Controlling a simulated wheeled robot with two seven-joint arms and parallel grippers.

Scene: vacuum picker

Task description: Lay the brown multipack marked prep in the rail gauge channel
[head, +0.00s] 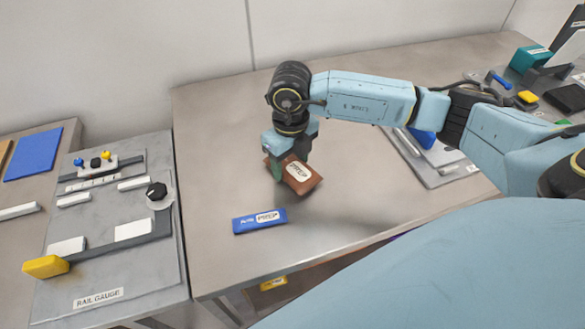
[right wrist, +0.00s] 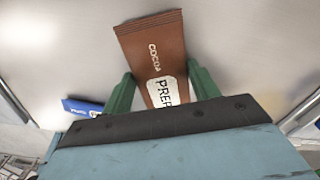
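The brown multipack (head: 304,183), marked PREP on a white label, is in my right gripper (head: 288,165) above the middle of the steel table. In the right wrist view the pack (right wrist: 152,45) also reads COCOA, and the green fingers (right wrist: 160,80) meet its two long edges. The pack looks tilted, with a shadow apart from it on the table. The rail gauge (head: 105,275) is a grey plate at the left, with white blocks, a dark bar, a black knob (head: 157,191) and a yellow end block (head: 45,266). I cannot tell exactly which gap is its channel. My left gripper is out of view.
A blue pack marked PREP (head: 259,221) lies on the table (head: 225,150) in front of the brown one; it also shows in the right wrist view (right wrist: 82,107). A grey fixture with a blue part (head: 421,138) stands at right. Table between gauge and packs is clear.

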